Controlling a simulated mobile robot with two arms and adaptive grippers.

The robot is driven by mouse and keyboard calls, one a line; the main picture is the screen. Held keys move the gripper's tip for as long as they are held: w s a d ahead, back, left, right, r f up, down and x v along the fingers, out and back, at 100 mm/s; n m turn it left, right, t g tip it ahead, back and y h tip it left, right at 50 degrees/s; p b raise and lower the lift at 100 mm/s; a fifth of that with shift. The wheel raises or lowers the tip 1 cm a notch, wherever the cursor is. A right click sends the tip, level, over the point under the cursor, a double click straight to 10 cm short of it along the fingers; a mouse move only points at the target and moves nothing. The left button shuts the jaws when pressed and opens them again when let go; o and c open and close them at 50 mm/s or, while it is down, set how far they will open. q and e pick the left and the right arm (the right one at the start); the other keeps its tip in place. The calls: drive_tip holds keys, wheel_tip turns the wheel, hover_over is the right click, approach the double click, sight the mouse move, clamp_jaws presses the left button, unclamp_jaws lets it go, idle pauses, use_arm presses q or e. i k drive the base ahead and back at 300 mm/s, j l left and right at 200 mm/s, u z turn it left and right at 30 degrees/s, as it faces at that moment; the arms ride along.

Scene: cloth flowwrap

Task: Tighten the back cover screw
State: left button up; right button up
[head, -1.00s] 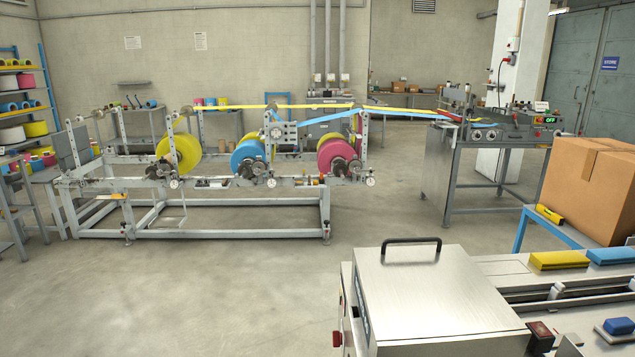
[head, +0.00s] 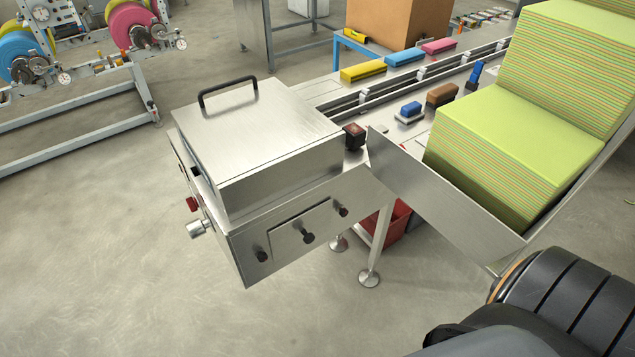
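A steel machine box (head: 250,135) with a black handle (head: 228,92) on its lid stands at the middle left. Its near side has a rectangular cover plate (head: 298,221). Black screw knobs show there: a left knob (head: 262,256), a middle knob (head: 308,236) and a right knob (head: 342,211). I cannot tell which one is the back cover screw, or whether any is loose. Neither gripper is in view. A dark part of my own arm shows at the bottom right, apart from the box.
A conveyor (head: 365,95) with colored packs runs back from the box. A tilted steel plate (head: 445,205) and stacked green-yellow cloths (head: 515,135) stand at right. A red bin (head: 392,222) sits beneath. The floor in front of the box is clear.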

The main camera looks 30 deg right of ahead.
sight(343, 212)
drive_tip(key=z, duration=1)
drive_tip(key=i+l+z, duration=0.3)
drive_tip(key=l+z, duration=0.15)
drive_tip(key=i+l+z, duration=0.5)
drive_tip(key=k+j, duration=0.05)
drive_tip(key=k, duration=0.05)
